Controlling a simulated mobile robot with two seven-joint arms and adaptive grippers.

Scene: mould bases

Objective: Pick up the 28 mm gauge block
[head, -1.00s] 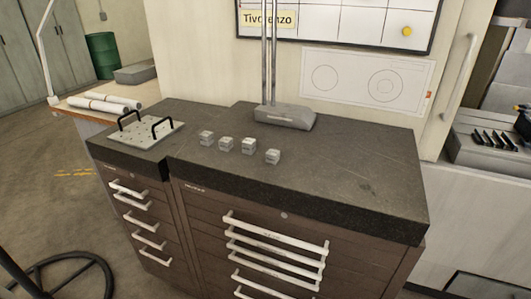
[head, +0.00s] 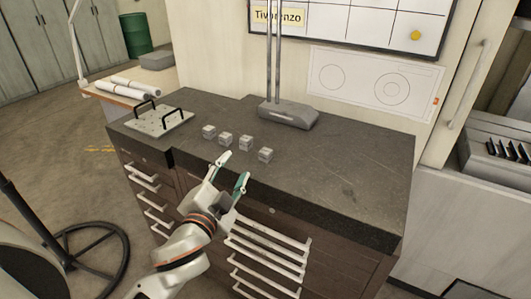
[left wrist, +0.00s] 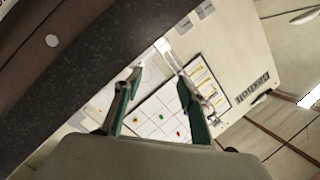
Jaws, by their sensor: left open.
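Several small grey gauge blocks stand in a row on the dark cabinet top (head: 340,190): one at the left (head: 209,132), then a second (head: 226,139), a third (head: 246,143) and one at the right end (head: 265,155). Their markings are too small to read, so I cannot tell which is the 28 mm one. My left gripper (head: 233,167) is open and empty, at the front edge of the top, in front of the blocks and apart from them. Its open fingers also show in the left wrist view (left wrist: 158,92), where no block is clear. My right gripper is out of view.
A grey stand base (head: 288,116) with upright posts is behind the blocks. A plate with two black handles (head: 160,119) lies at the left of the top. White drawer handles (head: 265,250) stick out below the front edge. The right part of the top is clear.

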